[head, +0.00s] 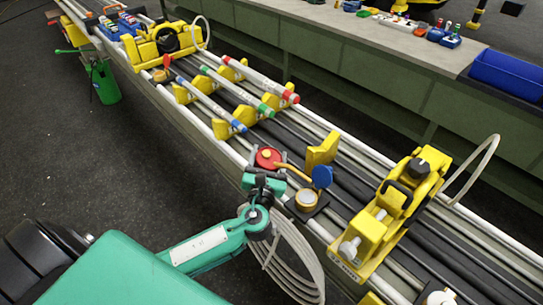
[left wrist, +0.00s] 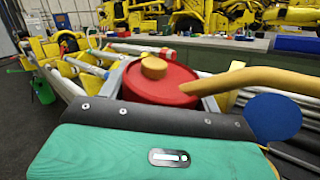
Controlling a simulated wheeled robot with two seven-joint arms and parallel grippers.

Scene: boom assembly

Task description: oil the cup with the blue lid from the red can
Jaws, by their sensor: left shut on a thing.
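The red oil can (head: 267,157), with a yellow cap and a long yellow spout, is held between the fingers of my left gripper (head: 267,163). It also shows in the left wrist view (left wrist: 150,84). The spout points right, its end close to the blue lid (head: 322,176). The lid stands raised beside the brass-coloured cup (head: 306,199), whose pale round top is uncovered. In the left wrist view, the blue lid (left wrist: 272,117) shows below the spout, and the cup cannot be made out. Whether oil flows cannot be seen. My right gripper is out of view.
A yellow block (head: 321,152) stands behind the cup, and a yellow machine unit (head: 390,210) sits to its right. Coloured-ended rods (head: 240,85) lie on yellow holders along the rails. A green can (head: 103,82) hangs at the far left.

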